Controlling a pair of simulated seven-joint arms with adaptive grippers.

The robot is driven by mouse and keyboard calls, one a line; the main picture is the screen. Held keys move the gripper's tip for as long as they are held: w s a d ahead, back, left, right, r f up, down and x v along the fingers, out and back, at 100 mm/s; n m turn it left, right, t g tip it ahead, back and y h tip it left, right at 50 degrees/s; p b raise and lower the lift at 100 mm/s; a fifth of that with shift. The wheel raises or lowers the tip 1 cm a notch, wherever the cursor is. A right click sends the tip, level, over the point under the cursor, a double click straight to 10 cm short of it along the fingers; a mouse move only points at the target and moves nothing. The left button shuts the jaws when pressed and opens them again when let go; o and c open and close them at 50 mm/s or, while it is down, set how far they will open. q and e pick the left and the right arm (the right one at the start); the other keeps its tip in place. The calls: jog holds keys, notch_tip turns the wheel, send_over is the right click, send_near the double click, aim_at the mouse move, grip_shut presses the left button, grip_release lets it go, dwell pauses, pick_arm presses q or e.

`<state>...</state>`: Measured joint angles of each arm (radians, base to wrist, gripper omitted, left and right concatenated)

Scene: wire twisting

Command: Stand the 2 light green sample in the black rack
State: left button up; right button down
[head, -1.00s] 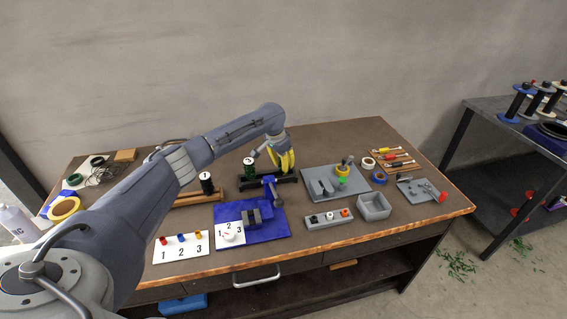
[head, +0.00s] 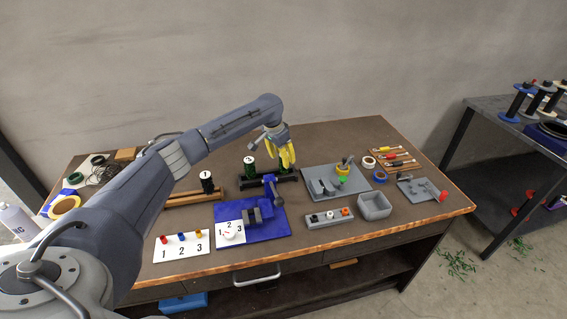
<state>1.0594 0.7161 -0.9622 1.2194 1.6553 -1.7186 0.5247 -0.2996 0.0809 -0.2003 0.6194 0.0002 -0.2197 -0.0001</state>
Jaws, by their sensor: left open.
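A green sample (head: 249,169) with a white top marked 2 stands upright at the left end of the black rack (head: 262,182). My left gripper (head: 286,164), with yellow fingers, is open and apart from the sample, above the right part of the rack. The fingers hide some of what is behind them. My right gripper is out of view.
A black sample marked 1 (head: 207,184) stands at the wooden rack (head: 190,201) on the left. A blue board (head: 277,228) with a vise lies in front of the black rack. A grey plate (head: 318,184) with small fixtures is to the right.

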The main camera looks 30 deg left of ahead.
pick_arm(q)
jog(key=v, duration=0.8)
jog(key=shift+r, duration=0.2)
